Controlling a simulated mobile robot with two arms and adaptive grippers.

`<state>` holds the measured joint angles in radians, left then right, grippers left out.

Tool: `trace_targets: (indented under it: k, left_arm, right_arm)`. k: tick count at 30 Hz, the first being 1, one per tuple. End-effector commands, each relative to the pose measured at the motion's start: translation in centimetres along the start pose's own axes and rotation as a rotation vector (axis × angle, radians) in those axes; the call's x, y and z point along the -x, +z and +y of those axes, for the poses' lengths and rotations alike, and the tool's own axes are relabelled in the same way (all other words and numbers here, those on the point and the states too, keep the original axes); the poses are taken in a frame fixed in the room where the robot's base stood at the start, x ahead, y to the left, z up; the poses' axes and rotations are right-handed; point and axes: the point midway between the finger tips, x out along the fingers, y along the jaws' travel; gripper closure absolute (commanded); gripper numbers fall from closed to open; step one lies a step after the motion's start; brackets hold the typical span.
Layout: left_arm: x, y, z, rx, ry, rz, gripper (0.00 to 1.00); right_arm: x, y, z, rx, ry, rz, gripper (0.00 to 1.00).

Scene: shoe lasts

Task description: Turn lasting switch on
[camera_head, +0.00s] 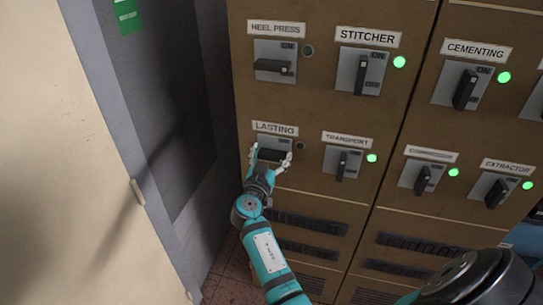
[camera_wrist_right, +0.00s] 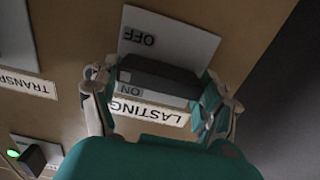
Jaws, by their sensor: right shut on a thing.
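The lasting switch is a grey plate (camera_head: 272,142) under a "LASTING" label (camera_head: 275,128) on the brown cabinet. Its dark handle (camera_wrist_right: 160,76) lies crosswise, and the round lamp (camera_head: 301,146) beside it is dark. My right gripper (camera_head: 271,157) is shut on the handle, with one finger at each end, as the right wrist view (camera_wrist_right: 158,98) also shows. In that view the picture is upside down, with "OFF" (camera_wrist_right: 142,39) and "ON" (camera_wrist_right: 131,91) readable on either side of the handle. My left gripper is not in view.
The heel press switch (camera_head: 273,67) above has a crosswise handle and a dark lamp. The stitcher (camera_head: 360,74), transport (camera_head: 342,163) and cementing (camera_head: 465,90) switches have upright handles and green lamps. A pale panel (camera_head: 70,160) stands at the left.

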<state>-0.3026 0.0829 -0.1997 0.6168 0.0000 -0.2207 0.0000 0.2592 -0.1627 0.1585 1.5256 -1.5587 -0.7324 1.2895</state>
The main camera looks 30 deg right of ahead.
Motion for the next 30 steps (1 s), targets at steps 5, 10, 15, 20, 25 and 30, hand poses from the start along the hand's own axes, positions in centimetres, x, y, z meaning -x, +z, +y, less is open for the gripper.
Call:
trace_targets:
  k: [5,10,15,20,25,30]
  left_arm:
    - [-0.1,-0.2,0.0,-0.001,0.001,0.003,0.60]
    - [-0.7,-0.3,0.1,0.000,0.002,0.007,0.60]
    - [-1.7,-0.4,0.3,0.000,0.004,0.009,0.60]
    - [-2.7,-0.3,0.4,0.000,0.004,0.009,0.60]
    - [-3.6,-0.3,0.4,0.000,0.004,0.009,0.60]
    - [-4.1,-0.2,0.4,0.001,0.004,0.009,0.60]
  right_arm:
    - [0.0,0.0,0.0,0.008,0.000,0.001,0.53]
    - [0.0,0.1,0.0,0.054,0.000,0.002,0.53]
    - [0.0,0.2,-0.1,0.152,0.000,0.003,0.53]
    - [0.0,0.3,-0.1,0.287,0.000,0.003,0.53]
    - [-0.1,0.2,-0.2,0.448,0.000,0.003,0.53]
    - [-0.1,0.1,-0.2,0.610,0.001,0.003,0.53]
